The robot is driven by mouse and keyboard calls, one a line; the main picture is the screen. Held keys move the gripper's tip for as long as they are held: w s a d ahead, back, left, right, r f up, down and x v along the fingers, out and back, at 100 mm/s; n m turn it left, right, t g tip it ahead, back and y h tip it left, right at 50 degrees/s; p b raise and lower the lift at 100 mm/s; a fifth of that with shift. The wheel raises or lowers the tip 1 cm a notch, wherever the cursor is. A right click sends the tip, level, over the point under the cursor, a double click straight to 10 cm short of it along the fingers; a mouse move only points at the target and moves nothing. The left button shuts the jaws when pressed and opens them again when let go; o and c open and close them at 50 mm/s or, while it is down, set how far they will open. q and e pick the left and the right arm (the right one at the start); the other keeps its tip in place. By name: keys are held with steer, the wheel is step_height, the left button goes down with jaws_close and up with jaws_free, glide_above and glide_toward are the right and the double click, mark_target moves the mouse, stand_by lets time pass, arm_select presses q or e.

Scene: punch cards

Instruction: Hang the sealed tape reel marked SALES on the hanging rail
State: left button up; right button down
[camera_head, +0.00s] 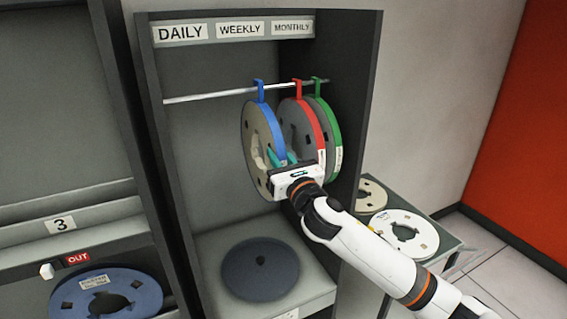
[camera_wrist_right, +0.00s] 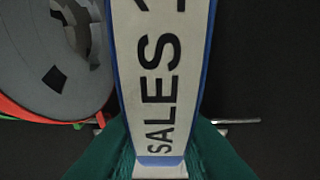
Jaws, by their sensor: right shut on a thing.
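The blue-banded tape reel (camera_head: 249,130) is upright, with a blue hook at its top. In the right wrist view its band (camera_wrist_right: 160,80) carries a white label reading SALES. My right gripper (camera_head: 282,161) is shut on the band, with teal fingers on both sides of it. The hanging rail (camera_head: 205,96) runs across the cabinet. The blue hook overlaps the rail in the head view; I cannot tell whether it bears on it. My left gripper is not in view.
Red-banded (camera_head: 306,122) and green-banded (camera_head: 331,120) reels hang close on the right. DAILY, WEEKLY and MONTHLY labels (camera_head: 240,29) sit above. A dark reel (camera_head: 260,269) lies on the cabinet floor. Pale reels (camera_head: 404,234) lie on a side table. The rail's left part is bare.

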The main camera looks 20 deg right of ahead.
steer(key=shift+w+r+b, duration=0.1)
steer(key=shift+w+b, duration=0.35)
steer(key=shift+w, duration=1.15)
steer(key=shift+f+b, duration=0.3)
steer(key=shift+f, duration=0.25)
